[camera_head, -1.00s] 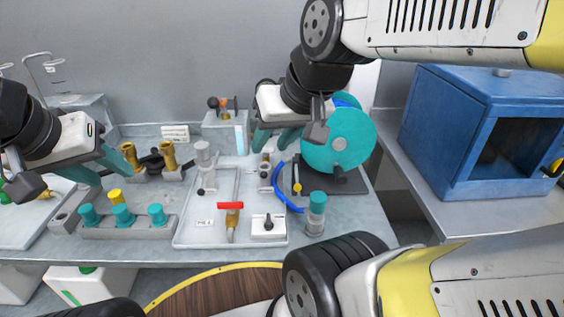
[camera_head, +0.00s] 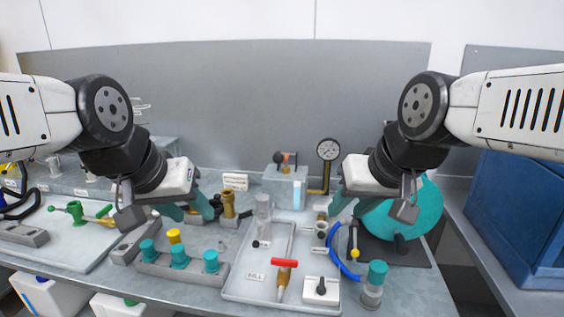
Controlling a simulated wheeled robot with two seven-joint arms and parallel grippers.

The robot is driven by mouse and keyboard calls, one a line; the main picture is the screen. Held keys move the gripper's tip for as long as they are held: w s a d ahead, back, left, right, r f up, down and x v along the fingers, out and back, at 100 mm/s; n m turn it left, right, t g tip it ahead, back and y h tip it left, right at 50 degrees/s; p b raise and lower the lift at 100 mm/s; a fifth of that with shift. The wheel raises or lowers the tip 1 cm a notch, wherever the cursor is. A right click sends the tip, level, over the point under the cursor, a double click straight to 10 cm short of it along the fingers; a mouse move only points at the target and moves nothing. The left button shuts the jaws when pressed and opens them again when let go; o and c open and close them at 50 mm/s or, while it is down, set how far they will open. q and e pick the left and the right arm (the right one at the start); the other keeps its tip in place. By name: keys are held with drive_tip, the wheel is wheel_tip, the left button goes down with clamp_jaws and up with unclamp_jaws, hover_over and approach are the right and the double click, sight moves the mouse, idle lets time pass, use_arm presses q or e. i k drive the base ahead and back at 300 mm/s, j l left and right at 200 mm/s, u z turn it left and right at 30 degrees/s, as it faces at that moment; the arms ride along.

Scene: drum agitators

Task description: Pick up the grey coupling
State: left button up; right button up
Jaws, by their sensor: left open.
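A light grey cylindrical fitting (camera_head: 263,212) stands upright in the pale tray (camera_head: 238,286). A smaller beige-grey fitting (camera_head: 321,228) stands at the tray's back right, beside a blue hose. I cannot tell for certain which one is the grey coupling. My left gripper (camera_head: 190,214) is open and empty, above the bench left of the tall fitting and close to the brass fittings. My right gripper (camera_head: 350,212) has its teal fingers apart, right of and above the beige-grey fitting. It partly hides the large teal disc (camera_head: 425,212).
A grey block with teal-capped pegs (camera_head: 180,258) stands at the front left. Brass fittings (camera_head: 228,205) stand behind it. A red-handled valve (camera_head: 284,271) and a teal-capped bottle (camera_head: 373,286) are at the front. A gauge (camera_head: 328,151) rises behind. A blue cabinet (camera_head: 515,215) stands right.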

sight(147, 210)
drive_tip(key=i+j+z, duration=0.1)
drive_tip(key=j+z, duration=0.3)
drive_tip(key=j, duration=0.9)
